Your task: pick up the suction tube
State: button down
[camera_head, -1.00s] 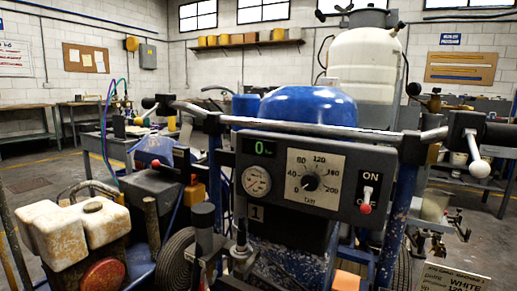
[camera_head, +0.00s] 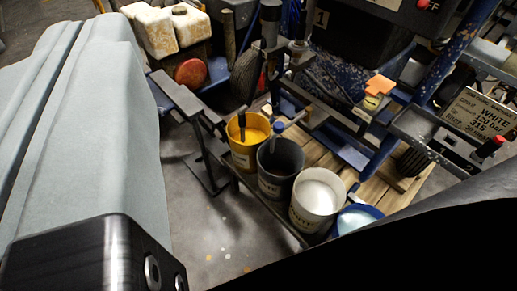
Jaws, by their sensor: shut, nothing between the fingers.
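Several buckets stand in a row on a low wooden deck in the middle of the view. A yellow bucket (camera_head: 249,140) holds yellow paint, with a dark upright handle in it. A dark grey bucket (camera_head: 279,170) has an upright tube with a blue top (camera_head: 278,129) standing in it. This may be the suction tube; I cannot tell for certain. A white bucket (camera_head: 316,200) holds white paint. My gripper's fingers do not show in this view. Large grey and black shapes cover the left, the bottom and the lower right.
A dark metal stand (camera_head: 190,120) rises left of the buckets. A blue-rimmed container (camera_head: 357,218) sits at the right end of the row. A sign reading WHITE (camera_head: 480,116) is at the right. Bare floor (camera_head: 222,245) lies in front of the buckets.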

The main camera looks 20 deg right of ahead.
aim_at(241, 114)
jog(key=k+z, duration=0.15)
jog(key=k, duration=0.55)
jog(key=k+l+z, duration=0.1)
jog(key=k, duration=0.55)
jog(key=i+j, duration=0.4)
jog(key=i+j+z, duration=0.1)
jog(key=i+j, duration=0.65)
jog(key=j, duration=0.15)
jog(key=i+j+z, duration=0.15)
jog(key=i+j, duration=0.6)
jog(key=j, duration=0.2)
jog(key=i+j+z, duration=0.1)
jog(key=i+j, duration=0.25)
jog(key=j, duration=0.1)
